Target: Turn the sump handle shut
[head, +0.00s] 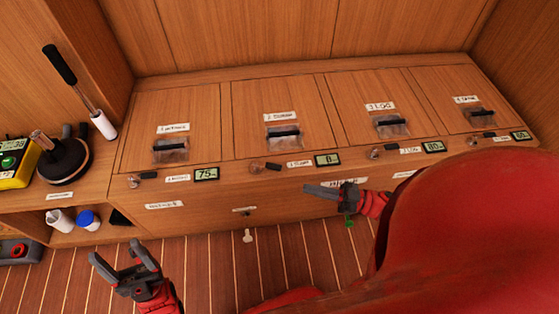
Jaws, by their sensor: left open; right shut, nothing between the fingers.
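Several small valves with black levers sit along the front edge of the wooden bench. The second from the left, by a label that seems to read "2 SUMP", has a black handle (272,167) pointing right from its metal stem. A small display (327,160) reading 8 is to its right. My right gripper (309,189) is shut and empty, in front of the bench face, right of and lower in the picture than that handle, apart from it. My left gripper (121,255) is open and empty over the striped floor, well left of the handle.
Hatches with clear-looking pulls (284,136) cover the bench top. A similar lever (148,175) is at the left, another (389,152) at the right. A plunger-like tool (65,160) and yellow meter (17,163) stand at far left. My red arm hides the lower right.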

